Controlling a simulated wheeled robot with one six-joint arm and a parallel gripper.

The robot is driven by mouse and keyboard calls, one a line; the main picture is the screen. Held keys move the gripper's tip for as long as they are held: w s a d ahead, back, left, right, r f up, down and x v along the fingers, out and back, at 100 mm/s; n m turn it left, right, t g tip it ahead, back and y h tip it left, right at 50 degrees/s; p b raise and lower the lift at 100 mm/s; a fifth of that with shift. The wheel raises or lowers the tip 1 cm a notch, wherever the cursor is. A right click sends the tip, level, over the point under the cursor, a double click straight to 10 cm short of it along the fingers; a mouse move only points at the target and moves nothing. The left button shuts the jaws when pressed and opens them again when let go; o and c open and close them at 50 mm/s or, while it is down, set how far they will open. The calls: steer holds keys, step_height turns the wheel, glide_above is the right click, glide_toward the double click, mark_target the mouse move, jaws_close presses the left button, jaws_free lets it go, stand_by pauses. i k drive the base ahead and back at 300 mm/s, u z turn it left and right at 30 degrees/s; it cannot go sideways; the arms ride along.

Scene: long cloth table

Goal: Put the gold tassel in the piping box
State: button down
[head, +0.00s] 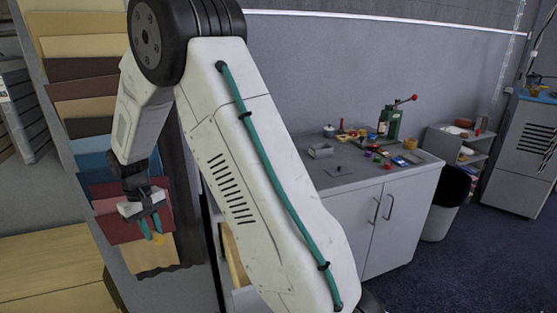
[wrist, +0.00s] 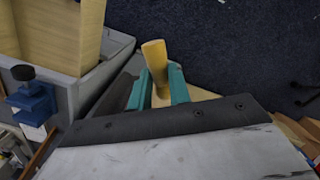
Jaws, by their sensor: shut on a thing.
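My gripper (wrist: 163,88) is shut on the gold tassel (wrist: 154,54), a yellow-gold piece that stands up between the two teal fingers in the wrist view. Its lower part is hidden between the fingers. In the head view my gripper (head: 154,229) hangs at the left, fingers down, in front of the fabric swatches; the tassel is too small there to make out clearly. I cannot tell which thing in view is the piping box.
Colored swatches (head: 88,88) hang on a rack at the left. A grey cabinet (head: 385,205) carries a green press (head: 391,122) and several small items. In the wrist view, a blue clamp-like thing (wrist: 33,100) is at the left, with dark floor (wrist: 240,45) beyond.

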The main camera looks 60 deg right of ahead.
mark_target(319, 155)
steer(key=u, duration=2.5)
steer(key=k, duration=2.65)
steer(key=z, duration=2.4)
steer(key=i, duration=0.45)
steer(key=z, duration=0.05)
